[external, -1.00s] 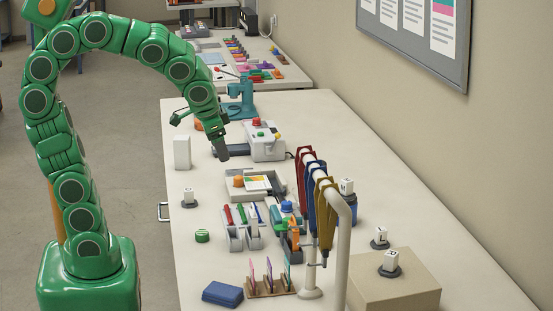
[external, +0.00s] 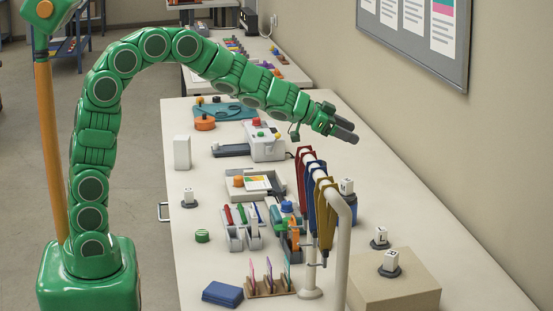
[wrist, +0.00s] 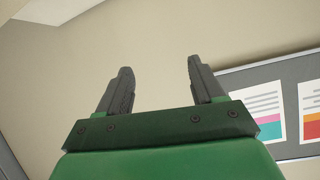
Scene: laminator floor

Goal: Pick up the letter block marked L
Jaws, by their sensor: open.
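Several small white letter blocks stand on dark round bases. One block (external: 188,194) is at the table's left edge, one (external: 347,186) is partly behind the hanging rack, one (external: 380,235) is behind the tan box, and one (external: 391,260) is on the box. The marks are too small for me to tell which is L. My gripper (external: 352,132) is stretched out to the right above the far right part of the table, away from all the blocks. In the wrist view my gripper (wrist: 158,66) is open and empty, facing the wall.
A rack (external: 340,215) with hanging coloured pieces stands upright mid-table. The tan box (external: 400,290) is at the front right. A tray (external: 232,187), marker holder (external: 240,236) and white device (external: 265,148) crowd the middle. A notice board (external: 415,40) hangs on the wall.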

